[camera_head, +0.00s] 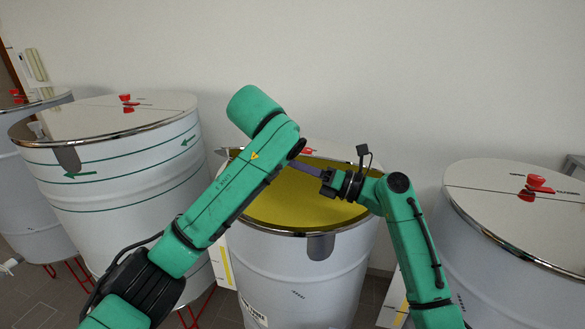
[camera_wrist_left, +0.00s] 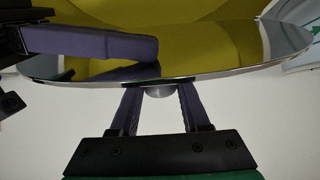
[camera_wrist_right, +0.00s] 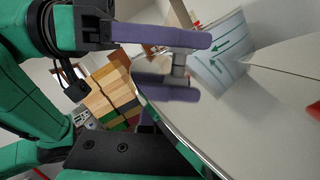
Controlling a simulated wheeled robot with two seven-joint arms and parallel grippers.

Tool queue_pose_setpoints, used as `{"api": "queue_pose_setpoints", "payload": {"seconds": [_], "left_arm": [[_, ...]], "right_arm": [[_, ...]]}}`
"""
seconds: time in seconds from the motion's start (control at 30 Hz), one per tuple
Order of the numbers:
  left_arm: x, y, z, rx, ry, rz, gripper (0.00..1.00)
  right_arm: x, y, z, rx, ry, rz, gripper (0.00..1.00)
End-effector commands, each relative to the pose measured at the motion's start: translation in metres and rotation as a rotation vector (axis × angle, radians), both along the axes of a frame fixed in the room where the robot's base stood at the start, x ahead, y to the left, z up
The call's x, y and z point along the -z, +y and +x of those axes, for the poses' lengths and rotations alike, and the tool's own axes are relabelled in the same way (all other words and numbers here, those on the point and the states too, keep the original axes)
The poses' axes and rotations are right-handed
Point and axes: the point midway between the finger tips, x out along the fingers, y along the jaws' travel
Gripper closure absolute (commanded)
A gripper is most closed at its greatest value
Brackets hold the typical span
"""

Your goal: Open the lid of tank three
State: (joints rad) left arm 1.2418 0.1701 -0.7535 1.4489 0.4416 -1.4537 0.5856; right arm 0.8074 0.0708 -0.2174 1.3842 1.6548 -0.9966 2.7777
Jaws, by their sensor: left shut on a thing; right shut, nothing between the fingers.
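The middle tank (camera_head: 290,285) shows its yellow inside (camera_head: 300,200) below a shiny rim. Its pale lid (camera_wrist_right: 245,110) is raised and tilted; in the head view the arms hide most of it. My left gripper (camera_wrist_left: 158,100) is shut on a grey rounded handle (camera_wrist_left: 158,91) at the lid's shiny edge; my own arm hides this gripper in the head view.
A closed tank with green bands and arrows (camera_head: 120,165) stands at left, with a red knob (camera_head: 127,103) on its lid. Another closed tank (camera_head: 510,250) with a red knob (camera_head: 537,187) stands at right. A plain wall (camera_head: 400,60) rises behind.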

Motion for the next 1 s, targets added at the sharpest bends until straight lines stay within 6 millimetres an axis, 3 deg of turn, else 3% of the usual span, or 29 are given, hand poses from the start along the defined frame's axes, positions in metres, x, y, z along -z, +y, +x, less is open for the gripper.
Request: {"api": "queue_pose_setpoints", "payload": {"seconds": [0.17, 0.2, 0.27, 0.67, 1.0], "left_arm": [[0.006, -0.002, -0.001, 0.005, 0.017, 0.003, 1.0], [0.007, -0.003, -0.002, 0.005, 0.018, 0.004, 0.5], [0.007, -0.003, -0.002, 0.006, 0.017, 0.004, 0.27], [-0.001, -0.001, -0.006, 0.006, 0.008, 0.001, 0.25], [-0.049, 0.012, -0.072, 0.007, 0.008, 0.001, 0.25]], "right_arm": [[-0.009, -0.005, 0.004, 0.02, -0.011, 0.016, 1.0], [-0.009, -0.005, 0.004, 0.02, -0.012, 0.016, 1.0], [-0.009, -0.005, 0.004, 0.019, -0.012, 0.015, 1.0], [-0.006, -0.003, 0.003, 0.014, -0.008, 0.011, 1.0], [-0.005, -0.003, 0.002, 0.013, -0.007, 0.01, 1.0]]}}
